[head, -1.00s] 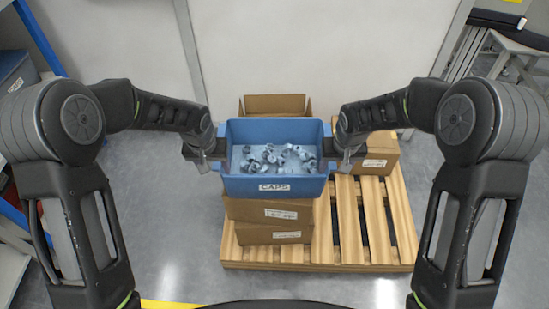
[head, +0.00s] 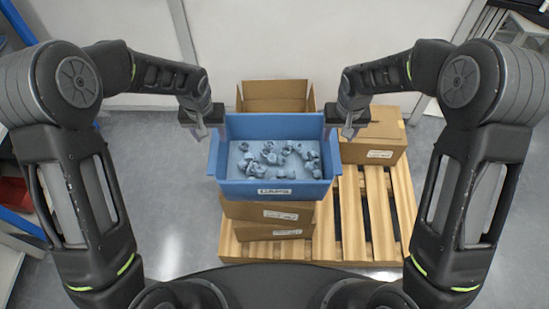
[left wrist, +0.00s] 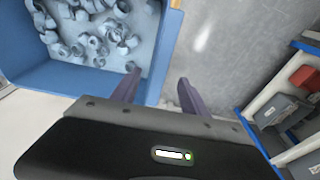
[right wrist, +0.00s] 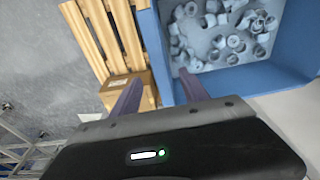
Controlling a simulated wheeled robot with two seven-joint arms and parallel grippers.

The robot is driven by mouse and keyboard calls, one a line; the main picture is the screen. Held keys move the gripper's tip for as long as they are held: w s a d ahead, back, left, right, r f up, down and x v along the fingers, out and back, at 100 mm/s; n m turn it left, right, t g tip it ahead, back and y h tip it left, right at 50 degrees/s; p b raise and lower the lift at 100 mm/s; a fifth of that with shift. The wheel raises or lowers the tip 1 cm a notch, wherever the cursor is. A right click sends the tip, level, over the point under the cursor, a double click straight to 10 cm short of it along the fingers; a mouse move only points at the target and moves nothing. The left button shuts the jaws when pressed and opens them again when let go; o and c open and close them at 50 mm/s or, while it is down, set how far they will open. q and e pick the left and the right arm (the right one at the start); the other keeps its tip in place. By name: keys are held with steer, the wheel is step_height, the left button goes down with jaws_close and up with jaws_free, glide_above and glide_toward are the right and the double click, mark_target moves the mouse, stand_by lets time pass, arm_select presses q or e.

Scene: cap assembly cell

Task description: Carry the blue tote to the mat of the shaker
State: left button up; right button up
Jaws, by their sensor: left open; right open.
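The blue tote (head: 272,190), with a CAPS label on its front and several grey caps inside, sits upright on stacked cardboard boxes. My left gripper (head: 204,124) is open at the tote's left side, near its far corner. My right gripper (head: 346,124) is open at the right side, near the other far corner. In the left wrist view, a tote wall (left wrist: 163,55) shows between the open fingers (left wrist: 155,90). The right wrist view also shows a tote wall (right wrist: 155,50) between the open fingers (right wrist: 158,90). I cannot tell whether the fingers touch it. The shaker and its mat are not in view.
The stacked boxes (head: 268,230) stand on a wooden pallet (head: 375,225). Another closed box (head: 375,140) is on the pallet to the right, and an open box (head: 275,95) is behind the tote. A pale wall closes the back. Grey floor is clear left of the pallet (head: 170,200).

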mark_target(215, 145)
arm_select(q)
steer(key=shift+w+f, duration=0.2)
steer(key=shift+f, duration=1.1)
steer(key=shift+w+f, duration=0.2)
steer(key=shift+f, duration=1.05)
steer(key=shift+w+f, duration=0.2)
steer(key=shift+f, duration=1.1)
arm_select(e)
steer(key=shift+w+f, duration=0.2)
steer(key=shift+f, duration=1.1)
steer(key=shift+w+f, duration=0.2)
steer(key=shift+f, duration=1.05)
steer(key=shift+w+f, duration=0.2)
steer(key=shift+f, duration=1.1)
arm_select(q)
steer(key=shift+c, duration=0.2)
arm_select(e)
steer(key=shift+c, duration=0.2)
arm_select(q)
jaws_close()
arm_select(e)
jaws_close()
arm_select(q)
steer(key=shift+r, duration=0.1)
arm_select(e)
steer(key=shift+r, duration=0.1)
